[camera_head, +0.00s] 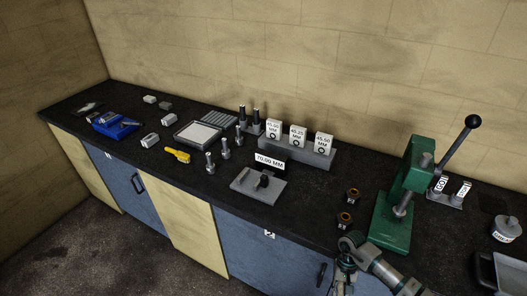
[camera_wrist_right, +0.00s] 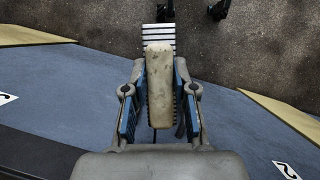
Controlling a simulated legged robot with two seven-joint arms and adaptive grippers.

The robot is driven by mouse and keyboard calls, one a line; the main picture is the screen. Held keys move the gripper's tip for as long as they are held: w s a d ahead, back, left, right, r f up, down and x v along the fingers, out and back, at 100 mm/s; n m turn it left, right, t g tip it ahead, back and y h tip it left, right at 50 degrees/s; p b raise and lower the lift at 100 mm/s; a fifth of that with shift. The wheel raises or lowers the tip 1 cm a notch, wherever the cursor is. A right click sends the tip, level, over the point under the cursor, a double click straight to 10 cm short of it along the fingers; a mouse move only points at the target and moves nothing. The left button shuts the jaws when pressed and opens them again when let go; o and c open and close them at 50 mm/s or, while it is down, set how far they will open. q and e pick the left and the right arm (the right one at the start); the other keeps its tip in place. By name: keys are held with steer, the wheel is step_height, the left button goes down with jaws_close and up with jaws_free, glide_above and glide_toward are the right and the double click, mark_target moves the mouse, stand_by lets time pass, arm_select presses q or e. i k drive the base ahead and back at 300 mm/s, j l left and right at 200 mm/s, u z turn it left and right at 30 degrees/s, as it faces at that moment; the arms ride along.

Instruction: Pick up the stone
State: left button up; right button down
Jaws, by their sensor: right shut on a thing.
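In the right wrist view a long, pale beige stone (camera_wrist_right: 158,85) with worn, speckled faces lies lengthwise between the fingers of my right gripper (camera_wrist_right: 159,72). The gripper is shut on it, with a blue-edged finger on each side. Behind the stone are the floor and blue cabinet fronts, so it is held off the worktop. In the head view my right wrist (camera_head: 352,243) is at the front edge of the counter, low in the picture; the fingers and stone cannot be made out there. My left gripper is not in view.
The dark worktop (camera_head: 320,200) holds a green press (camera_head: 395,205), two brass bushings (camera_head: 345,217), a grey plate with a 70.00 MM sign (camera_head: 258,187), a labelled block rack (camera_head: 300,155), upright metal pins, a yellow tool (camera_head: 177,155) and a blue tray (camera_head: 118,128). Blue and cream cabinets stand below.

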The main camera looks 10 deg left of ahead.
mark_target(147, 99)
steer(key=i+j, duration=0.15)
steer(key=j, duration=0.5)
steer(key=i+j+u, duration=0.1)
steer(key=j, duration=0.55)
steer(key=i+j, duration=0.25)
steer(key=j, duration=0.35)
steer(key=i+j+u, duration=0.1)
steer(key=j, duration=0.55)
steer(key=i+j, duration=0.25)
steer(key=j, duration=0.35)
steer(key=i+j+u, duration=0.1)
steer(key=j, duration=0.5)
steer(key=i+j, duration=0.3)
steer(key=j, duration=0.3)
steer(key=i+j+u, duration=0.1)
steer(key=i+j, duration=0.15)
steer(key=j, duration=0.35)
